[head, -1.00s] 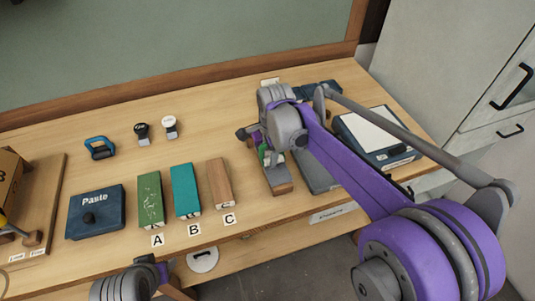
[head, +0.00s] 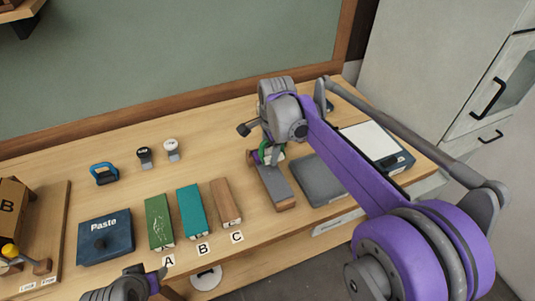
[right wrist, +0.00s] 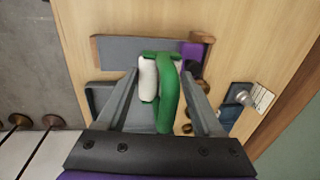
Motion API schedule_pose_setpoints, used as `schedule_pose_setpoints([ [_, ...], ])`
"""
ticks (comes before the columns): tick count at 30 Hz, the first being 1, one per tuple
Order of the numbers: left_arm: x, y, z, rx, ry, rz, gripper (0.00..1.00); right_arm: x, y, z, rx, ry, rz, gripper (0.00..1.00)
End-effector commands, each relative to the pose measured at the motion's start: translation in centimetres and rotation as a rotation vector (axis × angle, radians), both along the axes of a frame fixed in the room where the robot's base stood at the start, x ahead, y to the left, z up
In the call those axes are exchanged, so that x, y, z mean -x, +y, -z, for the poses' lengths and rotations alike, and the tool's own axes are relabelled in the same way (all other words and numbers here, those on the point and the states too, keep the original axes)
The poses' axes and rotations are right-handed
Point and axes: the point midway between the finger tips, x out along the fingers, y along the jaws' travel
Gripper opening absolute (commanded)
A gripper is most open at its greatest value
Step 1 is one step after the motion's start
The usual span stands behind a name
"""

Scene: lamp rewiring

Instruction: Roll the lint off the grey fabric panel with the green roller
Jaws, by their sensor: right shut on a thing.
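The green roller (right wrist: 168,95) has a green handle and a white roll (right wrist: 148,78). My right gripper (head: 266,154) is shut on it. The grey fabric panel (head: 274,184) is a long strip on a wooden block; it also shows in the right wrist view (right wrist: 118,52). The roller is over the panel's far part in the head view. I cannot tell whether the roll touches it. No lint can be made out. My left gripper (head: 153,281) is low in the head view, by the table's front edge; its jaws are unclear.
A dark grey tray (head: 318,187) lies right of the panel, then a dark case with a white top (head: 372,144). Left are blocks A (head: 159,222), B (head: 191,211) and C (head: 225,203) and the Paste box (head: 106,240).

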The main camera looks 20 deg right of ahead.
Motion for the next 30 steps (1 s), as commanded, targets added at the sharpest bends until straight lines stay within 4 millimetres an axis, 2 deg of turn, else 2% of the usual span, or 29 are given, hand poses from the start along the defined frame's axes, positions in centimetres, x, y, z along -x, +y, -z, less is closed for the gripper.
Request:
schedule_pose_setpoints([
  [19,0.0,0.0,0.1,0.000,0.001,0.000,0.50,0.0,0.0,0.1,0.000,0.002,-0.001,0.08],
  [30,1.0,0.0,2.1,0.000,0.019,0.000,0.50,0.1,1.0,2.9,0.001,0.013,-0.002,0.08],
])
